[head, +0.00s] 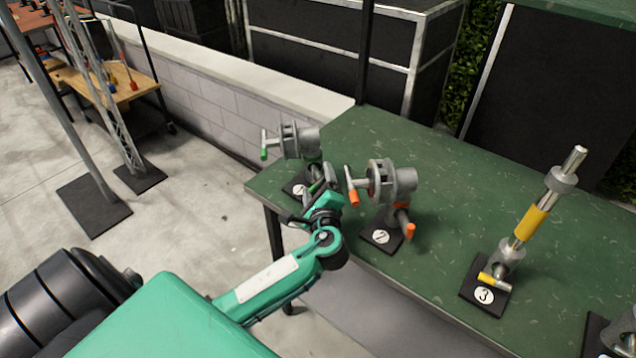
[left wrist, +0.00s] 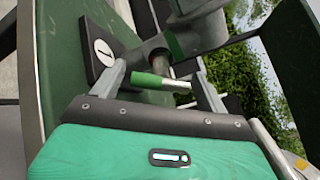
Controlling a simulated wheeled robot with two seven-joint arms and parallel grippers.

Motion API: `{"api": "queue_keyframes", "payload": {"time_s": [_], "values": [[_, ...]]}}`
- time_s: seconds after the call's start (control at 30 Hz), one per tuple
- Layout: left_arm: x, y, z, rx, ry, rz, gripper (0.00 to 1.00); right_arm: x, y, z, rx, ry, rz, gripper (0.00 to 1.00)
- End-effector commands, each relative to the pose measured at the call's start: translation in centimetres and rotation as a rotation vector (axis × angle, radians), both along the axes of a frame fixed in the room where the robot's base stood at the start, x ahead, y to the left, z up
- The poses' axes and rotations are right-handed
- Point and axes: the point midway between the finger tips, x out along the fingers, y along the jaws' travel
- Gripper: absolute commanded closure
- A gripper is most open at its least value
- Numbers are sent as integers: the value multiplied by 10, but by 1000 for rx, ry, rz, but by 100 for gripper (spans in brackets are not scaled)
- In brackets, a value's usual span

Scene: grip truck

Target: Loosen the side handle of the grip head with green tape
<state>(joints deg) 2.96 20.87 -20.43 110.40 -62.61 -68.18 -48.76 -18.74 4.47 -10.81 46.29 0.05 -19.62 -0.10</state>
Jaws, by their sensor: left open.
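The grip head with green tape (head: 299,141) stands on the base marked 1 (head: 299,188) at the table's left corner. A small handle with a green end (head: 264,153) sticks out at its upper left. My left gripper (head: 319,184) is at the lower part of this stand and hides some of it. In the left wrist view, a green-taped handle (left wrist: 147,79) with a metal shaft lies between the two open fingers of my left gripper (left wrist: 160,86). The fingers show on either side of it; I cannot tell whether they touch it. My right gripper is not in view.
The orange-taped grip head (head: 392,180) on base 2 stands close to the right of my left gripper. A yellow-taped stand (head: 530,222) on base 3 is farther right. The green table (head: 450,170) is clear between them. A low wall (head: 250,85) runs behind.

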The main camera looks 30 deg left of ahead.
Motion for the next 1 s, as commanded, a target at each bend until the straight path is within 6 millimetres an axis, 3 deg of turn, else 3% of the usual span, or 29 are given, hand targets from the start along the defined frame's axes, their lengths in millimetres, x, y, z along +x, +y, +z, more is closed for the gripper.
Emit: {"api": "queue_keyframes", "payload": {"time_s": [0.17,0.4,0.67,0.77,1.0], "values": [[0,0,0,0,0,0,24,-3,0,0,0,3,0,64],[0,0,0,-1,-1,0,68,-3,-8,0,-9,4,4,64],[0,-1,-3,-85,-72,1,68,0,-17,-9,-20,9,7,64],[0,-1,-3,-157,-135,1,68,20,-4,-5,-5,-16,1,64],[0,-1,0,-244,-211,-1,68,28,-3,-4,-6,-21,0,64]]}}
